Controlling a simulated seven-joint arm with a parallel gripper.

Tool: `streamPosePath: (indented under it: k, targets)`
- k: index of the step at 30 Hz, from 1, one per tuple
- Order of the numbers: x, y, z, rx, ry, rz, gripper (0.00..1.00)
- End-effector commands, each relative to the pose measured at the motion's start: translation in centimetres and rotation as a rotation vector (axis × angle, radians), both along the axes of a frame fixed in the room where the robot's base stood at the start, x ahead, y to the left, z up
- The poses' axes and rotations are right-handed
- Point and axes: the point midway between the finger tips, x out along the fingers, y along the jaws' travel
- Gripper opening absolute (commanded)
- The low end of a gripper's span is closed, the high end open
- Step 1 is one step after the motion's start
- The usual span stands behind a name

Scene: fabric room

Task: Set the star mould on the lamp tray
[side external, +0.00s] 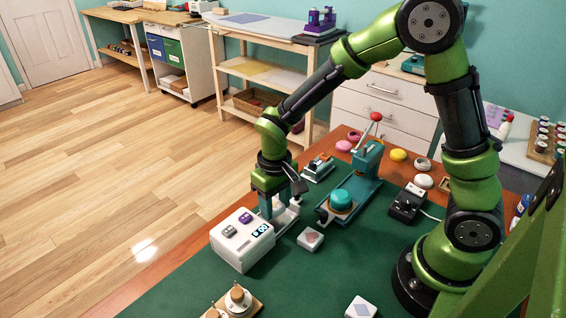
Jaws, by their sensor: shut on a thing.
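My gripper (278,212) points down just behind the white lamp box (242,240), at the front left of the green mat. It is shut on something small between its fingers. I take this to be the star mould, but the fingers and the lamp box hide it and no star shape can be made out. A pale flat tray (288,219) shows beside the lamp box, right under and to the right of my gripper. I cannot tell whether the held thing touches the tray.
A white block with a pinkish shape (311,239) lies right of the tray. Another with a bluish diamond (361,308) lies at the front. A teal press (353,188) with a red-knobbed lever stands behind. A wooden stand with metal posts (236,299) is at the front left.

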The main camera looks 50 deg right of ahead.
Motion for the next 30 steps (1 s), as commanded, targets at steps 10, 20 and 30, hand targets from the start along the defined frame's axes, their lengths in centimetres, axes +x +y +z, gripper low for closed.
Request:
streamPosePath:
  k: [10, 20, 30]
  targets:
    - [0.0, 0.0, -1.7, 0.0, 0.0, -0.001, 0.19]
    - [0.0, 0.0, -1.7, 0.0, 0.0, -0.001, 0.19]
    - [0.0, 0.0, -1.7, 0.0, -0.001, -0.001, 0.19]
